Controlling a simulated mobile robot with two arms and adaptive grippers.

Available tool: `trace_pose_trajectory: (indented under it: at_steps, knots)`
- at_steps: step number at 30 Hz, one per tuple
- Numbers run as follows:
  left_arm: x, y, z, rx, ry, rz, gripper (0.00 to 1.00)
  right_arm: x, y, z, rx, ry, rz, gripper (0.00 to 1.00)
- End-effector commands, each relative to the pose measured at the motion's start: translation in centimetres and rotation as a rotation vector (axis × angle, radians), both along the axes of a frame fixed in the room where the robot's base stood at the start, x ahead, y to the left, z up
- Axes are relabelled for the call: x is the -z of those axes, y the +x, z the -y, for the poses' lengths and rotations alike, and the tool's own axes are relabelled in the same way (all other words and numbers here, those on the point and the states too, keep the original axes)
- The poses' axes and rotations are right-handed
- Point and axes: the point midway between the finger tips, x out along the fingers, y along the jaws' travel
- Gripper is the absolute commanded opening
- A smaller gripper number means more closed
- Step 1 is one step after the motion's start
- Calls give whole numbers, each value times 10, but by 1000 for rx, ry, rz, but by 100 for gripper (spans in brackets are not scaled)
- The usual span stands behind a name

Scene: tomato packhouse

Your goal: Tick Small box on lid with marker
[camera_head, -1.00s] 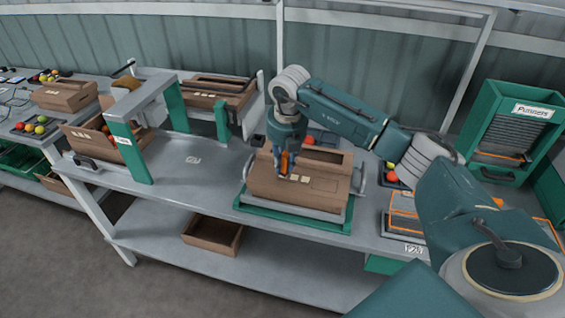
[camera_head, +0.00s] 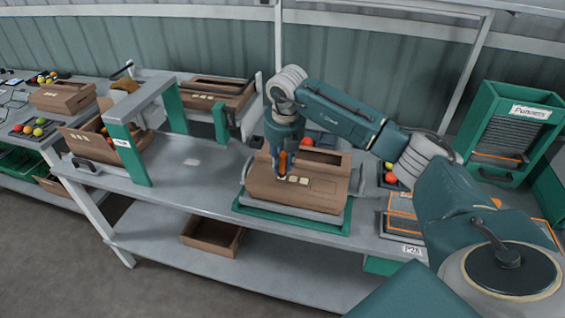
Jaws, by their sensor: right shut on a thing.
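The brown cardboard box with its lid (camera_head: 318,187) sits on a grey tray with a green base (camera_head: 292,220) on the bench. Small pale squares (camera_head: 298,180) show on the lid; their markings are too small to read. My right gripper (camera_head: 281,168) points down over the left part of the lid, beside the pale squares. It is shut on the marker (camera_head: 283,162), an orange and dark stick held upright. The marker's tip is at or just above the lid; I cannot tell if it touches. My left gripper is not in view.
A green frame (camera_head: 128,150) stands left on the bench, with open cardboard boxes (camera_head: 92,140) beside it. A green rack labelled Punnets (camera_head: 510,135) stands at the right. An empty carton (camera_head: 212,236) is on the lower shelf.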

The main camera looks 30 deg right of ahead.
Motion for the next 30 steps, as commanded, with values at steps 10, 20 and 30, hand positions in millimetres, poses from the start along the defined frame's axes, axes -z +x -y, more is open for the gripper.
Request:
trace_pose_trajectory:
  at_steps: [10,20,30]
  knots:
    - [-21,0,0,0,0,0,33,-32,0,0,0,0,1,0]
    - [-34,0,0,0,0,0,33,-54,0,0,0,0,1,0]
    - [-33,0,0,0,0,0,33,-54,0,0,0,1,1,0]
